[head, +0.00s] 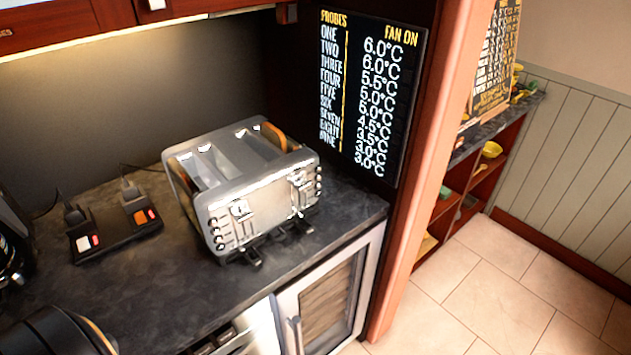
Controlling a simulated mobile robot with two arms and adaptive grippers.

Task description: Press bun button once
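A silver four-slot toaster (255,200) stands on the dark counter, with its control face toward the front right. Two dark levers (252,258) stick out low at the front. A brown bread-like piece (273,136) shows in the far right slot. Neither of my grippers can be made out.
A black switched socket block (115,232) with two plugs sits left of the toaster. A dark rounded object (58,335) fills the bottom left corner. A glass-fronted cabinet (325,300) is below the counter. The counter (165,300) before the toaster is clear.

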